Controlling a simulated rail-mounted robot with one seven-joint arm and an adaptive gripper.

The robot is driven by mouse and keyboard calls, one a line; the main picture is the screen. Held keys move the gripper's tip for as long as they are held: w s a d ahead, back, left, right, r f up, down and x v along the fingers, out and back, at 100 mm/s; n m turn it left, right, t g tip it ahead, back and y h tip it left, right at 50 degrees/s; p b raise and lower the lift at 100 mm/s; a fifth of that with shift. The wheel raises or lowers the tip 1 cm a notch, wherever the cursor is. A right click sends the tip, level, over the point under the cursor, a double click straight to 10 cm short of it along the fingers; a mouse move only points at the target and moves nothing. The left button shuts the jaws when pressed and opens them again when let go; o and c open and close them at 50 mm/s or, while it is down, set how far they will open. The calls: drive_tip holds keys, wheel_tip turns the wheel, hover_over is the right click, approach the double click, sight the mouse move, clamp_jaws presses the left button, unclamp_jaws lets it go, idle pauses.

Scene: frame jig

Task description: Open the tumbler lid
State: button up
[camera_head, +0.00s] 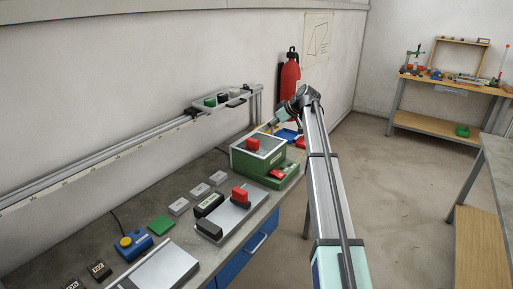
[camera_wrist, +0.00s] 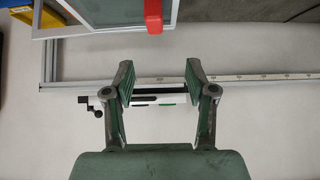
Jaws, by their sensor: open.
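The tumbler is a green box (camera_head: 250,165) on the workbench in the head view. Its pale-framed clear lid (camera_head: 270,146) lies across the top, with a red handle (camera_head: 253,145) on it. In the wrist view, a pale-framed clear panel (camera_wrist: 100,14) and a red handle (camera_wrist: 153,16) show at the top edge, partly cut off, beyond the fingertips. My gripper (camera_wrist: 158,75) is open, with nothing between its fingers. In the head view my gripper (camera_head: 276,122) is small, just behind and to the right of the tumbler lid, apart from the handle.
A metal rail (camera_head: 100,152) runs along the wall behind the bench, carrying a bracket (camera_head: 218,101). A red extinguisher (camera_head: 290,74) hangs on the wall behind my arm. A blue tray (camera_head: 288,135) lies beyond the tumbler.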

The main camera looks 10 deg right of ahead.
sight(253, 139)
drive_tip(key=p+x, duration=0.1)
drive_tip(key=x, duration=0.5)
drive_tip(key=p+x, duration=0.2)
drive_tip(key=x, duration=0.4)
drive_tip(key=d+p+x, duration=0.1)
drive_tip(key=p+x, duration=0.1)
drive_tip(key=x, duration=0.4)
drive_tip(key=shift+w+f, duration=0.1)
drive_tip(key=shift+w, duration=0.1)
clamp_jaws()
